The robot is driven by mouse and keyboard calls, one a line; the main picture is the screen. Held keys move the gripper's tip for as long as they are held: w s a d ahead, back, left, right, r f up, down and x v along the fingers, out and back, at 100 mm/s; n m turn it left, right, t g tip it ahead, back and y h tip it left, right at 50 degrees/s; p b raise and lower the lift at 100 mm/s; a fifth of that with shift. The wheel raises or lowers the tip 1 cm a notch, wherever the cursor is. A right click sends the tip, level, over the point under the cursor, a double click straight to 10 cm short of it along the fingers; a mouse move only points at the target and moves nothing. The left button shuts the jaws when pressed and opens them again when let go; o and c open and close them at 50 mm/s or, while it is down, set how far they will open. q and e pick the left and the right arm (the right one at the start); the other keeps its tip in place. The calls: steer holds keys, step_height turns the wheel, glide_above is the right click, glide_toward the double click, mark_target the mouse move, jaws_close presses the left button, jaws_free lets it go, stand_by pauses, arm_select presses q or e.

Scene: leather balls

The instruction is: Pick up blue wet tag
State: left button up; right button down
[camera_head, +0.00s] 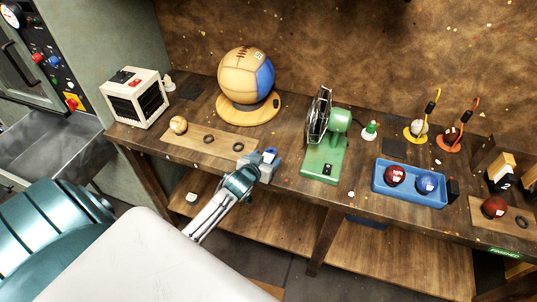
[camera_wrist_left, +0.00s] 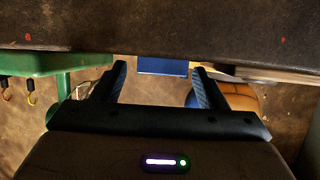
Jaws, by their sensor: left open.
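The blue tag (camera_head: 269,155) lies near the front edge of the workbench in the head view, at the fingertips of my left gripper (camera_head: 258,161). In the left wrist view the blue tag (camera_wrist_left: 162,66) appears as a blue rectangle between the two spread black fingers of my left gripper (camera_wrist_left: 160,69). The gripper is open, and I cannot tell whether a finger touches the tag. The fingers partly hide the bench edge there. My right gripper is in neither view.
A green fan (camera_head: 322,160) stands right of the gripper. A large ball (camera_head: 240,75) on a round wooden stand is behind it. A wooden board (camera_head: 190,142) with a small ball and dark rings lies left. A blue tray (camera_head: 408,195) with two balls is farther right.

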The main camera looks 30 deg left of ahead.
arm_select(q)
steer(key=shift+w+f, duration=0.2)
steer(key=shift+w, duration=0.15)
steer(key=shift+a, duration=0.1)
steer(key=c, duration=1)
steer(key=shift+r, duration=0.1)
steer(key=shift+c, duration=0.2)
